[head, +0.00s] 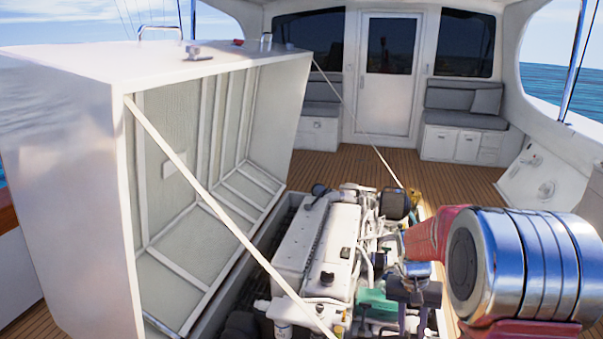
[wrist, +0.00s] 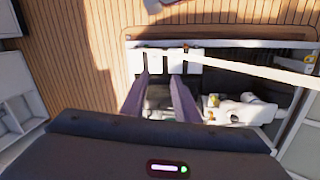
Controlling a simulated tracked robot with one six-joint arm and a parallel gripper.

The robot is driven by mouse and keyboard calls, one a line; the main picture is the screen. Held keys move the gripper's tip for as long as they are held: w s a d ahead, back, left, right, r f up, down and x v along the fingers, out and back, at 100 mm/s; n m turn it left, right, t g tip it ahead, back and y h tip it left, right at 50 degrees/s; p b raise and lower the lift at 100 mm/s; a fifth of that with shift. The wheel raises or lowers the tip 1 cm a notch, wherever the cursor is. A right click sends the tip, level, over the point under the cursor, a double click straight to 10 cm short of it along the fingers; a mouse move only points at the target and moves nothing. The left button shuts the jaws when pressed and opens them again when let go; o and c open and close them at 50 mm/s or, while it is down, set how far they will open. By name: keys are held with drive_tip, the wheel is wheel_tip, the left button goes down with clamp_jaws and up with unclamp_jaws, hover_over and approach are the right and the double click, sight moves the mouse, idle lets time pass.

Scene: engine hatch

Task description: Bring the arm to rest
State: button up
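My gripper (wrist: 159,78) shows in the wrist view with its two dark fingers apart and nothing visible between them. It is over the engine bay, in line with a row of white boxes (wrist: 188,61). In the head view my gripper (head: 413,316) shows as a dark shape hanging over the right side of the engine (head: 318,247). My red and silver arm (head: 525,265) fills the lower right of that view and is bent, extending toward the bay. Whether the fingers touch anything below cannot be told.
The big white hatch (head: 65,150) stands tilted open at the left. Two pale straps (head: 215,208) run from it to the bay edges; one (wrist: 255,70) crosses close to my gripper in the wrist view. Clear wooden deck (head: 365,163) lies behind the engine.

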drive_tip(key=s+a+r+n+t, duration=0.1)
drive_tip(key=s+a+r+t, duration=0.1)
drive_tip(key=s+a+r, duration=0.2)
drive_tip(key=s+a+r+n+t+y, duration=0.1)
drive_tip(key=s+a+r, duration=0.3)
drive_tip(key=s+r, duration=0.5)
drive_tip(key=s+a+r+n+t, duration=0.3)
drive_tip(key=s+r, duration=0.4)
drive_tip(key=s, duration=0.3)
drive_tip(key=shift+s+a+t, duration=0.3)
drive_tip(key=shift+a, duration=0.5)
idle(1.5)
